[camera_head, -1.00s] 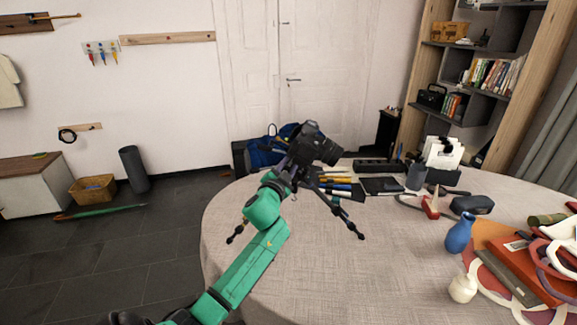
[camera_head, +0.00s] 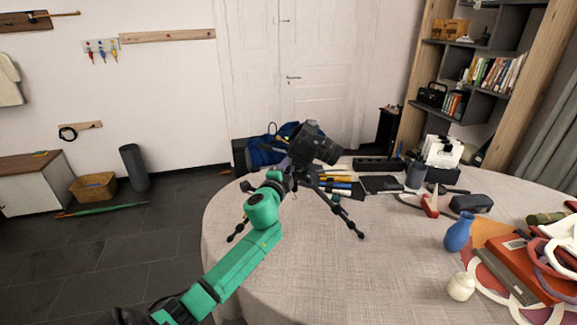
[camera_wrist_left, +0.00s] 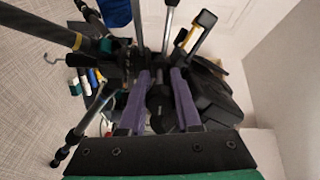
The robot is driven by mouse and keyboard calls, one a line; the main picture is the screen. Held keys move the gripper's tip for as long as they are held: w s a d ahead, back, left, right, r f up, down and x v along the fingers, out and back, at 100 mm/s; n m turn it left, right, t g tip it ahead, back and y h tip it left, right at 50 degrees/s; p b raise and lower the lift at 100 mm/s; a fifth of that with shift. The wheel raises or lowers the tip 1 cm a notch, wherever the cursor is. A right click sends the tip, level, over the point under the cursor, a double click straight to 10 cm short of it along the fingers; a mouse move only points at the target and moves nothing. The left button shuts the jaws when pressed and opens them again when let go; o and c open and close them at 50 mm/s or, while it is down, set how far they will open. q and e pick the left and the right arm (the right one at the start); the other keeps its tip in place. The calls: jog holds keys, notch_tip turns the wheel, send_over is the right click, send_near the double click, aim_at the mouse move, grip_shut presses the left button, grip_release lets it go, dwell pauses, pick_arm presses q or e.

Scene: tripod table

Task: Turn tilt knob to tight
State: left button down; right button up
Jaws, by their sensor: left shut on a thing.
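A black camera (camera_head: 318,147) sits on top of a black tripod (camera_head: 338,207) that stands with spread legs on the round table. In the left wrist view, the camera's dark body (camera_wrist_left: 222,98) is at the right and tripod legs (camera_wrist_left: 82,128) show at the left. My left gripper (camera_wrist_left: 160,82) has two purple fingers, shut on a dark rounded knob (camera_wrist_left: 159,98) at the tripod head. Whether this is the tilt knob, and how tight it is, I cannot tell. In the head view, my left wrist hides the knob. My right gripper is out of view.
The pale cloth-covered table (camera_head: 340,285) is clear in front of the tripod. A blue vase (camera_head: 459,232), a white jar (camera_head: 461,287) and books (camera_head: 520,262) stand at the right.

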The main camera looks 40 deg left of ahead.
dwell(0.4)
pick_arm(q)
jog(key=c, duration=0.6)
grip_release()
